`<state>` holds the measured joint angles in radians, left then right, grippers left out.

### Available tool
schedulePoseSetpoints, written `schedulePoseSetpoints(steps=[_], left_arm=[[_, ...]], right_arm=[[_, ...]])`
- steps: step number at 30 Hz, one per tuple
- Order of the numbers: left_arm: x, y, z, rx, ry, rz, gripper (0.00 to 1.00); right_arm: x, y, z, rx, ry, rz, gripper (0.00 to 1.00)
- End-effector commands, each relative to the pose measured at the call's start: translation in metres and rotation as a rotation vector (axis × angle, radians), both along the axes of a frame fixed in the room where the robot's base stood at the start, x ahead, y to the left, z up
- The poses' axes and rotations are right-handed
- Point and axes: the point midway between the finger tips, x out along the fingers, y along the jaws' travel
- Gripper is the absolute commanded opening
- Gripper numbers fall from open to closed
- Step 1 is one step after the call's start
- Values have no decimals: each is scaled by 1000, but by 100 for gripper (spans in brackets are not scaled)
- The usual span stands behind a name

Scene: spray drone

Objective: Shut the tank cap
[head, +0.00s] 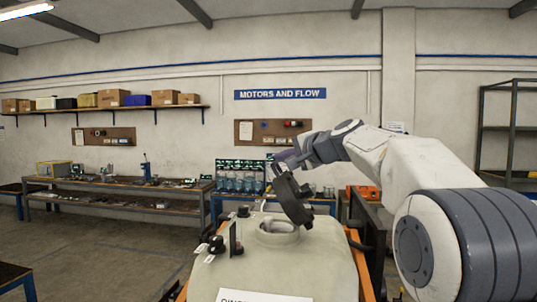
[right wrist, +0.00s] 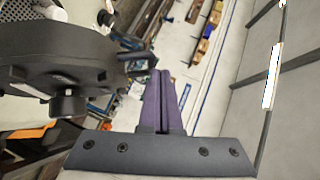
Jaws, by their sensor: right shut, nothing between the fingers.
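The pale tank (head: 325,255) stands in front of me with its round filler opening (head: 278,229) uncovered. The black cap (head: 291,197) stands open, tilted up above the opening's far right edge. It also shows large at the left of the right wrist view (right wrist: 50,70), with a knob on it. My right gripper (head: 287,158) reaches in from the right, just behind and above the cap's top. In the right wrist view its purple fingers (right wrist: 161,85) are pressed together and empty, beside the cap; I cannot tell whether they touch it. My left gripper is out of view.
Black fittings and a small upright plate (head: 235,238) stand on the tank left of the opening. A bench with bottles (head: 240,183) is behind the tank. A long workbench (head: 120,186) lines the back wall. Open floor (head: 110,255) lies to the left.

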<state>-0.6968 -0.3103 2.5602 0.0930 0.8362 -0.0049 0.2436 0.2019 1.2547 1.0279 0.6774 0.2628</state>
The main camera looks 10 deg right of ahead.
Motion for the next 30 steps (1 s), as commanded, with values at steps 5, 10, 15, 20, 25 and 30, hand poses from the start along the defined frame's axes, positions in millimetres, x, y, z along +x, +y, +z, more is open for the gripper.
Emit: schedulePoseSetpoints(steps=[5, 10, 15, 20, 25, 30], left_arm=[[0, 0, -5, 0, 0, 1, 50], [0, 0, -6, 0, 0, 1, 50], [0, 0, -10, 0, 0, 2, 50], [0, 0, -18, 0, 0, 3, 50], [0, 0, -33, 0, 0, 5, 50], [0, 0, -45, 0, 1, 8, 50]], right_arm=[[10, 19, -16, 1, 2, -7, 0], [19, 39, -30, -24, 9, -6, 0], [27, 57, -50, -122, 57, -7, 0], [34, 73, -72, -119, 55, -7, 0], [40, 87, -95, -119, 54, -8, 0], [44, 95, -113, -119, 53, -9, 0]])
